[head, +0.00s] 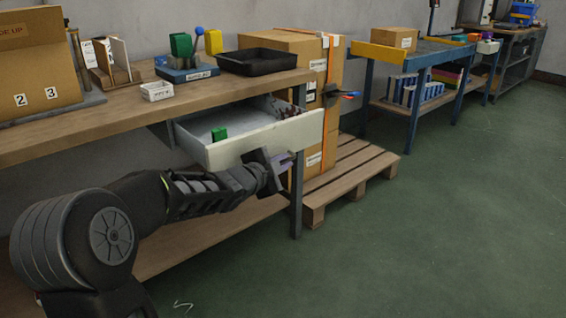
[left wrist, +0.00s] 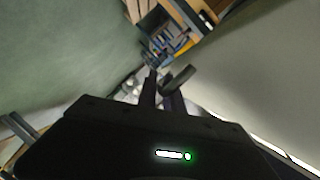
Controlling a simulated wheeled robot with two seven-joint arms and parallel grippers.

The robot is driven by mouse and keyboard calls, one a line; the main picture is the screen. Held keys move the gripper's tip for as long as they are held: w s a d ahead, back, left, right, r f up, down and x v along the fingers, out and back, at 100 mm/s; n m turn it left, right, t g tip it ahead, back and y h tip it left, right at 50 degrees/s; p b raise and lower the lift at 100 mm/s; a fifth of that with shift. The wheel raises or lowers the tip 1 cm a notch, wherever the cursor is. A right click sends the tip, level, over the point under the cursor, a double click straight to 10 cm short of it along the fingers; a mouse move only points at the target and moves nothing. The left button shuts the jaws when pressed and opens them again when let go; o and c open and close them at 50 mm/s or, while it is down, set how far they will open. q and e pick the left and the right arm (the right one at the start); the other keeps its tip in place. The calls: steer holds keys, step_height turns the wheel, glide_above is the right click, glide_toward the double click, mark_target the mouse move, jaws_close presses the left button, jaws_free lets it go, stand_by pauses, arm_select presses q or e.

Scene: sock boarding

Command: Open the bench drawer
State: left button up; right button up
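The bench drawer (head: 265,139) is a pale tray pulled well out from under the wooden bench top (head: 130,103). A green block (head: 219,134) lies inside it, with small dark items near its far right corner. My left gripper (head: 284,162) is at the outer face of the drawer front, near its right part. In the left wrist view, its two dark fingers (left wrist: 162,92) are close together beside a short dark bar (left wrist: 178,79) near a pale panel (left wrist: 255,70). I cannot tell whether they grip it. My right gripper is not in view.
Stacked cartons (head: 318,160) stand on a wooden pallet (head: 350,170) just right of the drawer. A bench leg (head: 297,205) stands below my gripper. A black tray (head: 257,62) and a cardboard box (head: 38,60) sit on the bench. The green floor (head: 430,230) at right is clear.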

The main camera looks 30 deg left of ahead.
arm_select(q)
steer(key=shift+o, duration=0.6)
steer(key=shift+s+r, duration=0.15)
steer(key=shift+s, duration=0.05)
steer(key=p+v, duration=0.2)
steer(key=v, duration=0.5)
steer(key=shift+s+p, duration=0.25)
steer(key=shift+p, duration=0.1)
